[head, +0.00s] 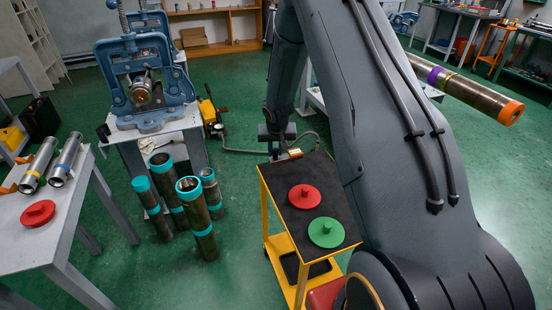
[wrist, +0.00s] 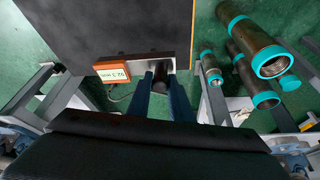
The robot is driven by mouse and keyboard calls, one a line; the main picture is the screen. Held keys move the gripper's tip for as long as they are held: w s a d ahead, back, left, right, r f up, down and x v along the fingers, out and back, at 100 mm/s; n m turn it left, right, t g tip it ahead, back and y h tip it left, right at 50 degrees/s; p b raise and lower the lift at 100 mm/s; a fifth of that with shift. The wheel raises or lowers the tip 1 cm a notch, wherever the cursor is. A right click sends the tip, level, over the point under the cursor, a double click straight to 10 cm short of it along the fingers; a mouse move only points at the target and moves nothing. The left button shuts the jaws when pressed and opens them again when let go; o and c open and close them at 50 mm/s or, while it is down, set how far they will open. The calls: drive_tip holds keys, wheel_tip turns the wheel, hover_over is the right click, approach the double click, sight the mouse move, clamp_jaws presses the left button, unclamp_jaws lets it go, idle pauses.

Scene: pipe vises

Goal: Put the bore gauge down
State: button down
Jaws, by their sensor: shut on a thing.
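The bore gauge (wrist: 112,71) shows in the wrist view as a small orange and white display box beside a pale plate and a dark round handle. My gripper (wrist: 161,80) is shut on it, with blue fingers on both sides of the handle. In the head view the gauge's orange box (head: 295,153) is small, at the far edge of the yellow cart (head: 266,205) with the dark top. The cart's dark top (wrist: 105,25) lies just beyond the gauge in the wrist view. I cannot tell whether the gauge touches it. Its lower part is hidden.
A red disc (head: 305,196) and a green disc (head: 326,232) lie on the cart top. Several pipes with teal collars (head: 196,215) stand on the floor to its left. A blue vise (head: 143,85) stands behind them. The cart's far end looks clear.

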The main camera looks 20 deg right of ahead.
sight(276, 157)
drive_tip(key=shift+f+b, duration=0.3)
drive_tip(key=shift+f, duration=1.6)
drive_tip(key=shift+f, duration=0.1)
drive_tip(key=c, duration=1.6)
unclamp_jaws()
drive_tip(key=shift+r, duration=0.35)
drive_tip(key=b+v, duration=0.1)
drive_tip(key=v, duration=1.1)
drive_tip(key=s+a+r+n+g, duration=0.1)
drive_tip(key=s+a+r, duration=0.1)
drive_tip(key=s, duration=0.7)
drive_tip(key=s+a+r+n+g, duration=0.1)
drive_tip(key=s+a+r, duration=0.2)
drive_tip(key=s, duration=0.7)
drive_tip(key=s+a+r+n+g+y, duration=0.1)
drive_tip(key=s+a+r, duration=0.2)
drive_tip(key=s, duration=0.7)
drive_tip(key=shift+s+a+r, duration=0.2)
drive_tip(key=shift+s+a, duration=0.05)
drive_tip(key=shift+a, duration=0.2)
